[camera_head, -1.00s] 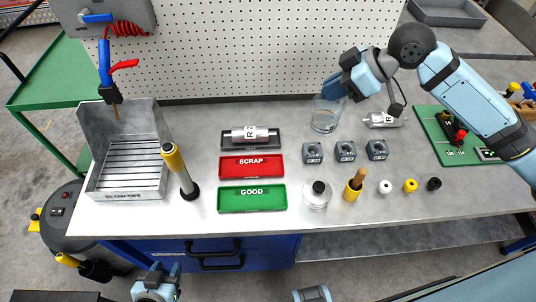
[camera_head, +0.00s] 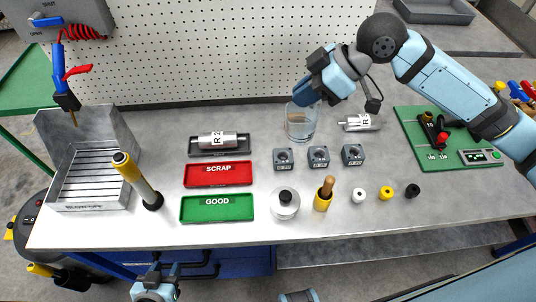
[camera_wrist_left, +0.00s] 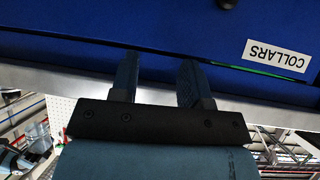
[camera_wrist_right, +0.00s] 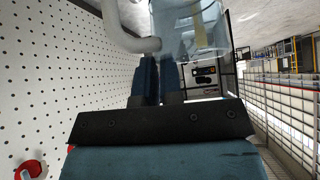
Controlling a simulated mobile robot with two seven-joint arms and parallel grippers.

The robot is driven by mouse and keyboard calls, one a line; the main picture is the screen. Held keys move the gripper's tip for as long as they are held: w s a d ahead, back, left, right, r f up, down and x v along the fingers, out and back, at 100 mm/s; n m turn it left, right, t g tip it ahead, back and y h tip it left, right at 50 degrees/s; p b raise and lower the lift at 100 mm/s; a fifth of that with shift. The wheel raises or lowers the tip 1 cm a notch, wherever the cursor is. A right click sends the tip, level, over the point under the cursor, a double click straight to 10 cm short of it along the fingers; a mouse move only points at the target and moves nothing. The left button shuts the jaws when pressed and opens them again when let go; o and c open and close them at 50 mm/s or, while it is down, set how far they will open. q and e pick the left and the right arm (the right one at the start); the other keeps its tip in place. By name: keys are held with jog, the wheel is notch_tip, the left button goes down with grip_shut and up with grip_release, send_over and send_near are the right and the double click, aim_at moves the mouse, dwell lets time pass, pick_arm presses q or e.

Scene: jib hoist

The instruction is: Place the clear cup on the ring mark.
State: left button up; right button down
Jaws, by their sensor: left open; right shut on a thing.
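The clear cup (camera_head: 300,127) is at the back middle of the bench, upright, in front of the pegboard. My right gripper (camera_head: 308,98) is shut on it at its upper side. In the right wrist view the cup (camera_wrist_right: 200,28) is just beyond the closed fingers (camera_wrist_right: 158,80), with a pale curved part beside it. I cannot tell whether the cup's base touches the bench. I cannot make out the ring mark in any view. My left gripper (camera_head: 155,275) is open and empty, low in front of the bench; its fingers (camera_wrist_left: 157,80) face the blue drawer front.
Three grey blocks (camera_head: 318,157) stand in front of the cup; a silver cylinder (camera_head: 360,122) lies to its right. Red SCRAP (camera_head: 218,185) and green GOOD (camera_head: 217,219) trays are left. A yellow-topped cylinder (camera_head: 140,182) stands tilted in view.

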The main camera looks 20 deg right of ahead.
notch_tip(320, 180, down, 20)
jog(key=shift+r, duration=0.15)
dwell(0.3)
jog(key=c, duration=1.3)
grip_release()
